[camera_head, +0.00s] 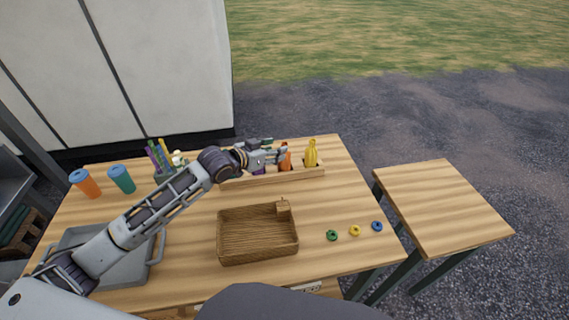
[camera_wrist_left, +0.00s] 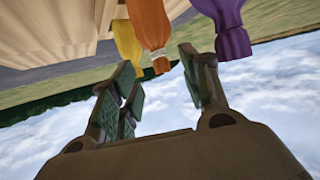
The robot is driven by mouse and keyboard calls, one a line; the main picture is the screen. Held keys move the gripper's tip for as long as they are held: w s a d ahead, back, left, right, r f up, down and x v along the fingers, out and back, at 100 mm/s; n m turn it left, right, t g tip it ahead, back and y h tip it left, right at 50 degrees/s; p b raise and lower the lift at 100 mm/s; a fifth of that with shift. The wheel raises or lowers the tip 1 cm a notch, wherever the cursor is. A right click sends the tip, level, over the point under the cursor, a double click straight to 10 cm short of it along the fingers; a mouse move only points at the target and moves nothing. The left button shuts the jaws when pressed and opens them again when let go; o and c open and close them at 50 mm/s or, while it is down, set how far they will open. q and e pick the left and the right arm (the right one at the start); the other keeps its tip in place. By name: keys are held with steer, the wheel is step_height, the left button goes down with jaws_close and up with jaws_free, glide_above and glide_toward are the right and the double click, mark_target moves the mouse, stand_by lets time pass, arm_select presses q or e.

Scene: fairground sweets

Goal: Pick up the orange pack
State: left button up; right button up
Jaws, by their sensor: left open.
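The orange pack (camera_head: 286,163) stands in a wooden rack (camera_head: 290,177) at the back of the table, between a yellow pack (camera_head: 311,153) and a mostly hidden purple pack (camera_head: 258,171). My left gripper (camera_head: 277,154) is open beside the top of the orange pack and partly covers it. In the left wrist view the orange pack (camera_wrist_left: 150,28) hangs upside down in the picture, its narrow neck close to the gap between the open fingers of my left gripper (camera_wrist_left: 160,80). The yellow pack (camera_wrist_left: 127,42) and purple pack (camera_wrist_left: 229,30) show to either side. My right gripper is not in view.
A wicker basket (camera_head: 258,255) stands at the front middle of the table. Green (camera_head: 331,235), yellow (camera_head: 354,231) and blue (camera_head: 377,226) rings lie to its right. Orange (camera_head: 85,183) and teal (camera_head: 121,179) cups stand at left, near a grey tray (camera_head: 125,275). A bare side table (camera_head: 445,205) stands right.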

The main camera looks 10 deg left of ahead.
arm_select(q)
steer(key=shift+w+d+f, duration=0.15)
steer(key=shift+w+d, duration=0.1)
steer(key=shift+w, duration=0.15)
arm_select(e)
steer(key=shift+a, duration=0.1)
arm_select(q)
steer(key=shift+w+d, duration=0.1)
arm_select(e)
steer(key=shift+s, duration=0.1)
arm_select(q)
steer(key=shift+p+x, duration=0.35)
steer(key=shift+x, duration=1.65)
steer(key=shift+w+d+f, duration=0.15)
steer(key=shift+w+f, duration=0.05)
steer(key=shift+w, duration=0.1)
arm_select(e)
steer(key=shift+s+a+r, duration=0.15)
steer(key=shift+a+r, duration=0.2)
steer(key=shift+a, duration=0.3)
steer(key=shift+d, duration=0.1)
arm_select(q)
jaws_close()
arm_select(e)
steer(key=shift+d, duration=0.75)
